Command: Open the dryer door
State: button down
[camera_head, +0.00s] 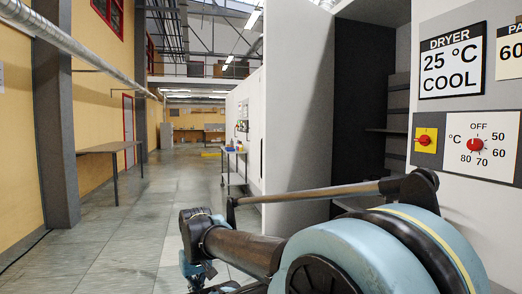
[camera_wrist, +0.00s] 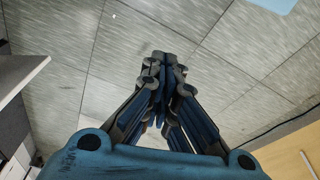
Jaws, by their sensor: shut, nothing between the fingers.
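The dryer's front carries a "DRYER 25 °C COOL" sign (camera_head: 452,61) at the right of the head view. Left of it is a dark open recess (camera_head: 358,105) with shelf edges. A tall pale panel (camera_head: 297,100) stands left of the recess, apparently swung out, like an open door. My gripper (camera_wrist: 163,62) is shut and empty in the wrist view, above bare floor. It touches nothing visible there.
A red temperature knob (camera_head: 478,144) and a yellow-backed red switch (camera_head: 425,140) are on the dryer's front. A table (camera_head: 108,147) stands along the left wall beside a dark pillar (camera_head: 55,110). The tiled floor (camera_head: 125,230) in the aisle is clear.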

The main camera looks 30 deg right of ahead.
jog(key=w+d+r+m+t+y, duration=0.1)
jog(key=w+d+r+m, duration=0.45)
jog(key=r, duration=0.45)
jog(key=w+d+r+m+t+y, duration=0.1)
jog(key=w+d+r+m, duration=0.4)
jog(key=w+r+m, duration=0.3)
jog(key=w+d+r+m+y, duration=0.1)
jog(key=w+d+r+m, duration=0.45)
jog(key=r, duration=0.55)
jog(key=d+r+m+t, duration=0.2)
jog(key=d+r+m, duration=0.35)
jog(key=d, duration=0.45)
jog(key=d+r+m+t+h, duration=0.1)
jog(key=d+r+m, duration=0.45)
jog(key=d, duration=0.45)
jog(key=d+r+m+t, duration=0.2)
jog(key=d+r+m, duration=0.3)
jog(key=d, duration=0.4)
jog(key=n, duration=0.1)
send_near(266, 151)
jog(key=x, duration=0.5)
jog(key=shift+a+f, duration=0.1)
jog(key=shift+f, duration=0.45)
jog(key=shift+w+a, duration=0.1)
jog(key=shift+w, duration=0.55)
